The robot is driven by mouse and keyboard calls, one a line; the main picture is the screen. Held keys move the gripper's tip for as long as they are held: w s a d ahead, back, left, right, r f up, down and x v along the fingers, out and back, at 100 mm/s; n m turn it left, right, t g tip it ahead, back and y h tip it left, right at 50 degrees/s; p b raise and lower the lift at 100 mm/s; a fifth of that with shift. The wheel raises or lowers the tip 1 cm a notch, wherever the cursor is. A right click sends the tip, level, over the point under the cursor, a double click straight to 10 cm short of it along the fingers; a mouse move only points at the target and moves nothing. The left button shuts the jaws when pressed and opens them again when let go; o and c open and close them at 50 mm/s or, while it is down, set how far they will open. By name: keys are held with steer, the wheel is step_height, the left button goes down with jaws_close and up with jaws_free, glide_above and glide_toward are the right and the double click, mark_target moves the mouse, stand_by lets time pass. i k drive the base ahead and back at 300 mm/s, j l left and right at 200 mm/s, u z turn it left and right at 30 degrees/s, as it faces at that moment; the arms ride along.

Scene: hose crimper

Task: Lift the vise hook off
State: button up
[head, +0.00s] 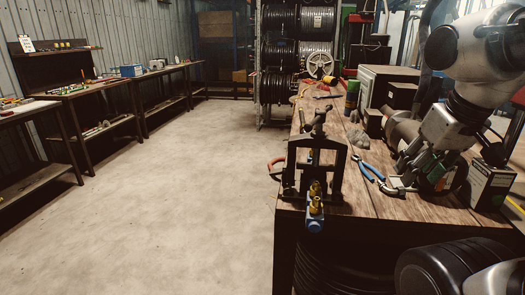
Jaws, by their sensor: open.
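A dark yoke-type vise (343,160) stands upright at the near left corner of the wooden workbench, with its screw and handle on top. Brass fittings (316,190) and a blue fitting (314,222) sit in its lower middle and front. The vise hook cannot be told apart from the dark frame at this size. My gripper (399,178) is open and hangs low over the bench, to the right of the vise and clearly apart from it. Part of its fingers merges with the items behind them.
Blue-handled pliers (369,172) lie between the vise and my gripper. A dark box (489,186) stands right of the gripper. A red curved handle (276,166) shows left of the vise. Hose reels (316,20) stand behind. The floor (190,150) left of the bench is clear.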

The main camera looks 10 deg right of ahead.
mark_target(283, 172)
steer(key=i+j+z, duration=0.1)
steer(key=j+z, duration=0.2)
steer(key=j, duration=0.35)
steer(key=j+z, duration=0.25)
steer(key=j, duration=0.4)
steer(key=k+l+z, duration=0.1)
steer(key=l+z, duration=0.2)
steer(key=l, duration=0.15)
steer(key=l+z, duration=0.3)
steer(key=l, duration=0.15)
steer(key=k, duration=0.05)
